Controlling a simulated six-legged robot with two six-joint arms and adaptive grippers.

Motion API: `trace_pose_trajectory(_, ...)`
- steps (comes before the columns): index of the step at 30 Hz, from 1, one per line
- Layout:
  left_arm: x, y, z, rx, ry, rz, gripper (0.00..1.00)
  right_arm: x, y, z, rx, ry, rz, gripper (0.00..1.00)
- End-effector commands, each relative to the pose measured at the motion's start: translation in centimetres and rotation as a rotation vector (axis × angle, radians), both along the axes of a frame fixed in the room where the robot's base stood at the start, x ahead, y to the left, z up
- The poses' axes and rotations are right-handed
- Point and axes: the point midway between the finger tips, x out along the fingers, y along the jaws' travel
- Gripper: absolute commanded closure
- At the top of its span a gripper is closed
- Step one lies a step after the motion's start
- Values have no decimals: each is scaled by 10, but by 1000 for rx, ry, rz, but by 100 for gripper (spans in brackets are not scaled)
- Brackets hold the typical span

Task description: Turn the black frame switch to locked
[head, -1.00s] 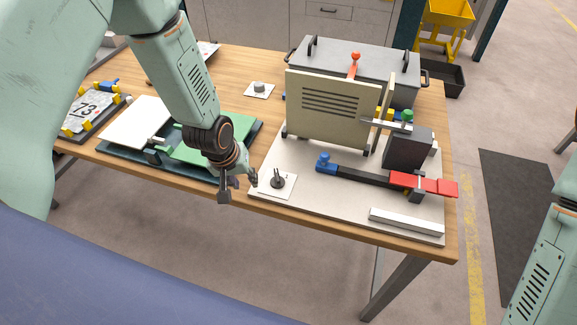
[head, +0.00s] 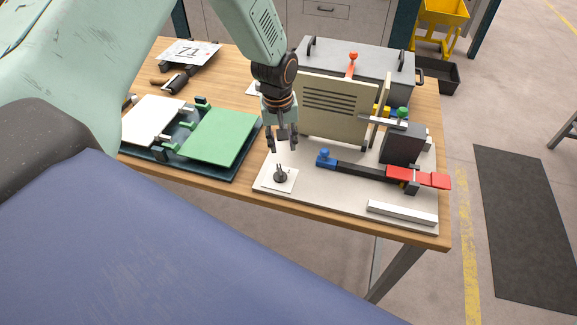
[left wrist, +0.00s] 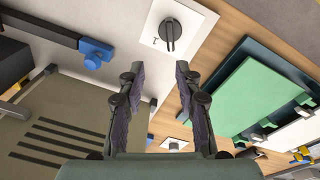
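The black frame switch is a black rotary knob (head: 281,176) on a small white square plate, at the front left of the pale board. In the left wrist view the knob (left wrist: 170,35) shows a raised bar running roughly up and down the picture. Small marks on the plate are too small to read. My left gripper (head: 282,148) points down, just behind and above the knob in the head view. In the left wrist view its fingers (left wrist: 159,68) are apart, with nothing between them, and the knob lies beyond the tips. My right gripper is not in view.
A beige slotted panel (head: 335,105) stands close to the right of my left gripper. A blue-knobbed black bar with a red end (head: 418,178) lies to the right. A green plate (head: 220,137) is at the left. A second, grey knob (left wrist: 173,145) sits on another white plate.

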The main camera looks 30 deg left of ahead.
Motion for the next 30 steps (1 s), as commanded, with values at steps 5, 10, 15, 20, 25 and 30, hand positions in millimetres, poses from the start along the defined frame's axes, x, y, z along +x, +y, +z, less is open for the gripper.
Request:
trace_pose_trajectory(5, -16, 6, 0, 4, 79, 75, 66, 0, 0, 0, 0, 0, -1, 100)
trace_pose_trajectory(10, -20, 8, -7, 2, 95, 113, 66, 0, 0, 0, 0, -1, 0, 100)
trace_pose_trajectory(15, -21, 8, -32, 3, 95, 114, 66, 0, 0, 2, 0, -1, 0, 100)
trace_pose_trajectory(20, -21, 8, -56, 3, 94, 112, 66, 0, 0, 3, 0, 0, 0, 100)
trace_pose_trajectory(25, -20, 7, -73, 2, 92, 110, 66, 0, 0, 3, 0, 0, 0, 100)
trace_pose_trajectory(30, -20, 6, -78, 1, 91, 108, 66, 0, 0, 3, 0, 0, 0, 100)
